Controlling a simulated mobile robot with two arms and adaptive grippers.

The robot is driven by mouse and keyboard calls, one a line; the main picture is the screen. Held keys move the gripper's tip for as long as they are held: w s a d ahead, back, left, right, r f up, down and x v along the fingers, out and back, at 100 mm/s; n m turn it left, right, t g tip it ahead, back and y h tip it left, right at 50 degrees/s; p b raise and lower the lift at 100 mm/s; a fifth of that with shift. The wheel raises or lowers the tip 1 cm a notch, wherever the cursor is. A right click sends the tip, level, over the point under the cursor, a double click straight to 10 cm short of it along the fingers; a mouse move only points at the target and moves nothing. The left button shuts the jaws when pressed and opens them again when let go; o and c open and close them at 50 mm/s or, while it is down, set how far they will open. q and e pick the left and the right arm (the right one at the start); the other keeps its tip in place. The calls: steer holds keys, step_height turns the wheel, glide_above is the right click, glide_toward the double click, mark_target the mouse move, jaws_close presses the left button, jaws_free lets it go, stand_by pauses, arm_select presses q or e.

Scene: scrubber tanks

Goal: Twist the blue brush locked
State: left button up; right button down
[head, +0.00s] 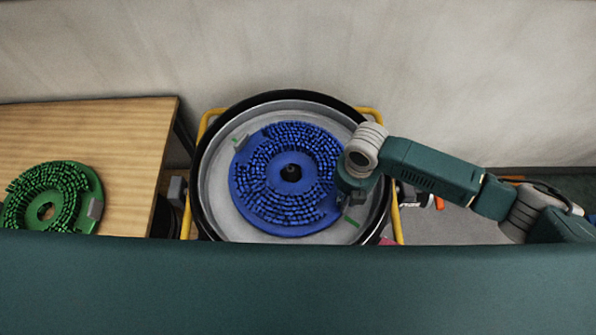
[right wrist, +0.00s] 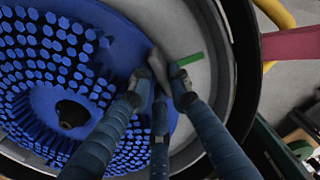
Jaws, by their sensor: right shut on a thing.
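The blue brush (head: 290,215), a disc with rings of blue bristles and a dark central hub, lies bristles up inside the round grey tub (head: 215,185). In the right wrist view, the brush (right wrist: 115,22) fills the left side. My right gripper (head: 345,197) is at the brush's lower right rim. Its fingers (right wrist: 162,78) are shut on a grey tab (right wrist: 157,62) at the brush's edge. A green mark (right wrist: 189,59) on the tub floor lies just beside the tab and fingertips; it also shows in the head view (head: 352,221). My left gripper is out of view.
A black rim and yellow frame (head: 203,125) surround the tub. A wooden table (head: 125,130) at left holds a green brush (head: 88,185) with a grey tab. A pale wall stands behind.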

steer(key=shift+s+a+m+p, duration=0.2)
steer(key=shift+s+m+p, duration=0.15)
steer(key=shift+s, duration=0.2)
steer(key=c, duration=1.5)
jaws_free()
steer(key=shift+s+f, duration=0.1)
steer(key=shift+c, duration=0.2)
steer(key=shift+s+d+f, duration=0.1)
steer(key=shift+s+d, duration=0.1)
steer(key=shift+d, duration=0.05)
steer(key=shift+w+a+r, duration=0.15)
steer(key=shift+r, duration=0.3)
step_height(320, 180, up, 11)
steer(key=shift+r, duration=0.2)
